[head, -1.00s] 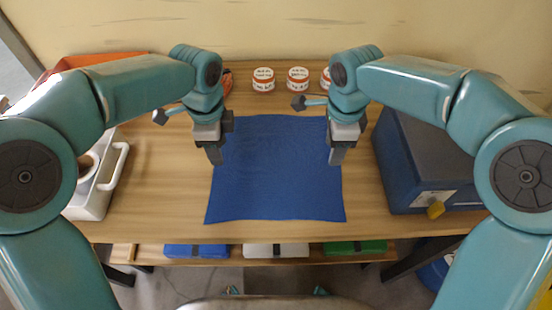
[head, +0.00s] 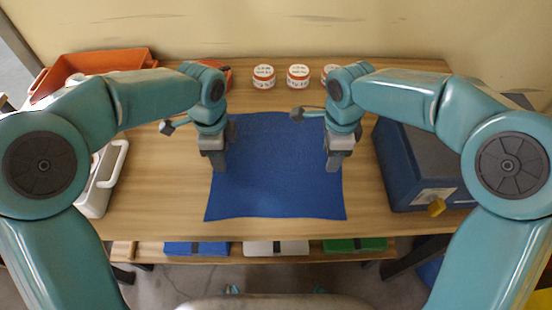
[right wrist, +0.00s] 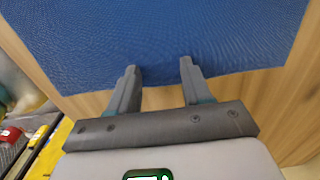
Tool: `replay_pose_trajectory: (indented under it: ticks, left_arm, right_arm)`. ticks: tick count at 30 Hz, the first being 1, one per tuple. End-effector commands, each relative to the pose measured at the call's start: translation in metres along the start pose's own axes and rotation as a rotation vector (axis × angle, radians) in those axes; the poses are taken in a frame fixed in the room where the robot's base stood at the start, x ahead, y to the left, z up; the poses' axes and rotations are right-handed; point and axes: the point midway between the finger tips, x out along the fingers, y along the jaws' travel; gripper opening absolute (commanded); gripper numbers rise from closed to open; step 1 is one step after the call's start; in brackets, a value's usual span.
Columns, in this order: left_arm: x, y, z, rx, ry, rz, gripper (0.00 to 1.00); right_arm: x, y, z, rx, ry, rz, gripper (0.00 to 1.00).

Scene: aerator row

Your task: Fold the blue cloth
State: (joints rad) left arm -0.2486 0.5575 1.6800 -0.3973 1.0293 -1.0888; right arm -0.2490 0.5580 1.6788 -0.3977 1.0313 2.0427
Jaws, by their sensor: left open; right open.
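The blue cloth (head: 275,180) lies flat and spread out on the wooden table in the head view, its near edge slightly wavy. My left gripper (head: 219,168) is open over the cloth's left side. My right gripper (head: 334,166) is open over the cloth's right side. In the right wrist view the two fingers of my right gripper (right wrist: 160,75) stand apart with nothing between them, near an edge of the cloth (right wrist: 160,35). I cannot tell whether the fingertips touch the cloth. Parts of the cloth's far corners are hidden by my arms.
Several white and red jars (head: 298,77) stand at the back. A blue box (head: 420,165) with a yellow knob is at the right. An orange tray (head: 95,68) and a white handled item (head: 103,182) are at the left. Bare table (head: 280,231) shows in front of the cloth.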

Motion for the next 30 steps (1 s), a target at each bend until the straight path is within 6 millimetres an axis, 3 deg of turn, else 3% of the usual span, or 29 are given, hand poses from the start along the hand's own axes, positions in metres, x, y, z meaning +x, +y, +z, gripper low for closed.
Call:
replay_pose_trajectory:
  ticks: [3, 12, 24, 30]
  left_arm:
    - [0.001, 0.0, 0.0, 0.001, 0.0, 0.001, 0.47]
    - [0.001, 0.0, 0.0, 0.001, -0.001, 0.002, 0.0]
    - [0.001, 0.001, 0.0, 0.001, -0.001, 0.002, 0.0]
    - [-0.01, 0.0, 0.0, 0.001, -0.001, 0.002, 0.0]
  right_arm:
    - [0.001, 0.0, 0.0, 0.0, 0.0, 0.0, 0.47]
    - [0.001, 0.0, 0.0, 0.0, 0.0, 0.001, 0.0]
    - [0.001, 0.001, 0.0, 0.0, 0.001, 0.002, 0.0]
    - [-0.01, 0.0, 0.0, 0.0, 0.001, 0.001, 0.0]
